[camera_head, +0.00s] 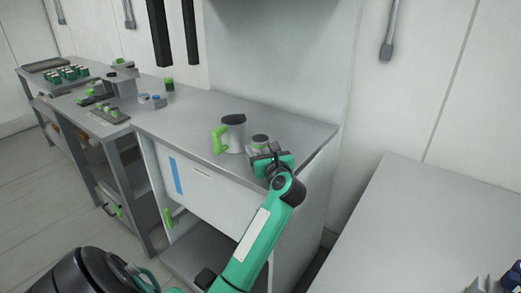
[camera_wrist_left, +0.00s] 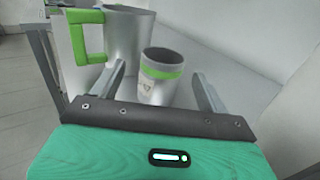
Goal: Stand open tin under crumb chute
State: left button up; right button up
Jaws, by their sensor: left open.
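The open tin (camera_head: 260,141) is a small grey can with a green band, upright on the grey counter beside a jug. In the left wrist view the tin (camera_wrist_left: 160,78) shows its open top and a small pale mark on its side. My left gripper (camera_head: 266,156) is open at the counter's front edge. In the left wrist view its fingers (camera_wrist_left: 162,88) are apart, one on each side of the tin, with visible gaps. I cannot pick out the crumb chute for certain.
A grey jug (camera_head: 233,133) with a green handle stands close left of the tin; in the wrist view the jug (camera_wrist_left: 127,35) is just behind the left finger. A green-lidded jar (camera_head: 169,84) stands farther back. The counter right of the tin is clear. An empty-looking bench (camera_head: 420,220) is at right.

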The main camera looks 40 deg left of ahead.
pick_arm(q)
jog(key=shift+p+x, duration=0.45)
jog(key=shift+x, duration=2.2)
jog(key=shift+w+d, duration=0.1)
pick_arm(e)
jog(key=shift+s+d+f, duration=0.15)
jog(key=shift+s+f, duration=0.25)
jog(key=shift+f, duration=0.2)
jog(key=shift+s+d+f, duration=0.15)
jog(key=shift+s+f, duration=0.25)
jog(key=shift+f, duration=0.15)
pick_arm(q)
jog(key=shift+c, duration=0.5)
jog(key=c, duration=1)
jog(key=shift+c, duration=0.2)
